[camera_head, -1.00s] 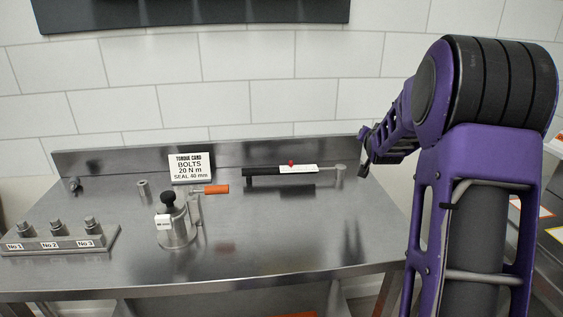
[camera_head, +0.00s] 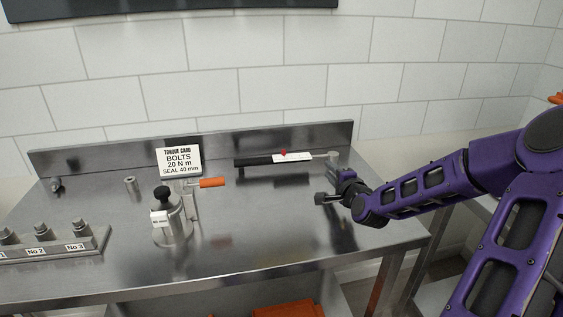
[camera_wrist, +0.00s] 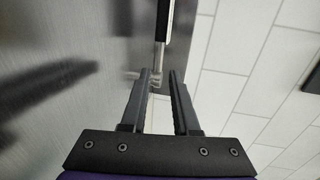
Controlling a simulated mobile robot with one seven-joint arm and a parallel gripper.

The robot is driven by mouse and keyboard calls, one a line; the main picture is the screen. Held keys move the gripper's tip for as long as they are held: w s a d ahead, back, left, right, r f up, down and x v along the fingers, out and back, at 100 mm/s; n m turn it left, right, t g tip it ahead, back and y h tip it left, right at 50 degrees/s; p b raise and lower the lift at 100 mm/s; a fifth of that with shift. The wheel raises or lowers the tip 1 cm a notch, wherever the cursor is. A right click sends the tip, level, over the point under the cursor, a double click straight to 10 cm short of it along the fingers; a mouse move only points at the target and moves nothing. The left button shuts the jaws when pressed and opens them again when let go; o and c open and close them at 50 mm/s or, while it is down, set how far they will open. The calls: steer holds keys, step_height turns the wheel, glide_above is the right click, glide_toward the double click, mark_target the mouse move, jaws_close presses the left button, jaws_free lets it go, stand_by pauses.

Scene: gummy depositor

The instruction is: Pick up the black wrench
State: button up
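The black wrench (camera_head: 260,161) lies lengthwise near the back of the steel bench. It has a black handle on the left, a white section with a red knob, and a silver head on the right. My gripper (camera_head: 322,199) is over the right part of the bench, in front of the wrench's head end and apart from it. In the wrist view the wrench (camera_wrist: 161,30) runs down from the top edge toward the gap between the fingertips (camera_wrist: 160,76). The fingers are apart with nothing clearly held between them.
A torque card (camera_head: 180,161) stands near the back ledge. A metal pot with a black knob (camera_head: 172,215) and an orange-handled tool (camera_head: 212,183) are left of the wrench. A numbered bolt rack (camera_head: 50,247) sits at front left. The front middle is clear.

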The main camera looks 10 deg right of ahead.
glide_toward(315, 161)
steer(key=w, duration=0.1)
steer(key=w+r, duration=0.1)
steer(key=w+a+r, duration=0.1)
steer(key=shift+w+b, duration=0.35)
steer(key=shift+b, duration=0.05)
steer(key=shift+w+d+f, duration=0.15)
steer(key=shift+w, duration=0.8)
steer(key=shift+w+d+f, duration=0.1)
steer(key=shift+w, duration=0.9)
steer(key=shift+w+d+f, duration=0.15)
steer(key=shift+w, duration=0.8)
jaws_close()
steer(key=shift+r, duration=0.1)
